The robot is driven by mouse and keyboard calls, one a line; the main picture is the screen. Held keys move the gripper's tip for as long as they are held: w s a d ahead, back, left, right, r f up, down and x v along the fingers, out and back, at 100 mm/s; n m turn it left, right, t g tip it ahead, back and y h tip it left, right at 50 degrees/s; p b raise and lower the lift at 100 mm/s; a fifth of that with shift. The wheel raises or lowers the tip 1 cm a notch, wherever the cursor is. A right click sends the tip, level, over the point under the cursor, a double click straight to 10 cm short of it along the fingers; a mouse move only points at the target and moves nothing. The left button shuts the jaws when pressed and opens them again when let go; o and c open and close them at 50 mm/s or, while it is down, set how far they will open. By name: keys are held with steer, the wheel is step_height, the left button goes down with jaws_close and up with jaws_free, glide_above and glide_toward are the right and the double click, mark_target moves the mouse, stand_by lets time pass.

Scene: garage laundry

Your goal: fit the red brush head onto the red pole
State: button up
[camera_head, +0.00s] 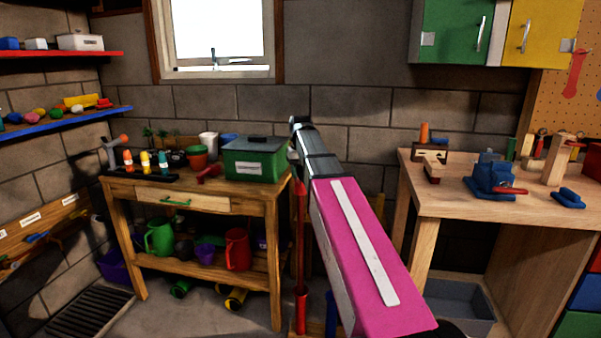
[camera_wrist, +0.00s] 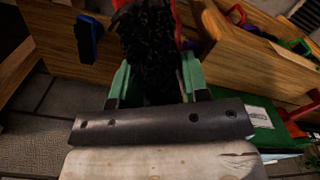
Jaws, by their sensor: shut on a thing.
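The red brush head (camera_wrist: 178,18) is at the top of the wrist view, with a thick mass of black bristles (camera_wrist: 150,40). The green fingers of my gripper (camera_wrist: 152,88) are shut on it, one on each side of the bristles. Only a little of its red body shows, and its socket cannot be made out. In the head view my arm hides the gripper and the brush head. The red pole (camera_head: 300,245) stands upright just left of my pink arm link, in front of the wooden bench's right end. My arm passes close to its top.
A wooden bench (camera_head: 230,197) at left carries a green box (camera_head: 255,160), pots and bottles. A red watering can (camera_head: 238,250) stands on its shelf. A workbench (camera_head: 450,200) with a blue vise (camera_head: 492,176) is at right, above a grey bin (camera_head: 462,305). Some floor shows at front left.

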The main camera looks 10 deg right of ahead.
steer(key=shift+f, duration=1.4)
steer(key=o, duration=1)
steer(key=shift+o, duration=0.2)
steer(key=shift+r, duration=0.1)
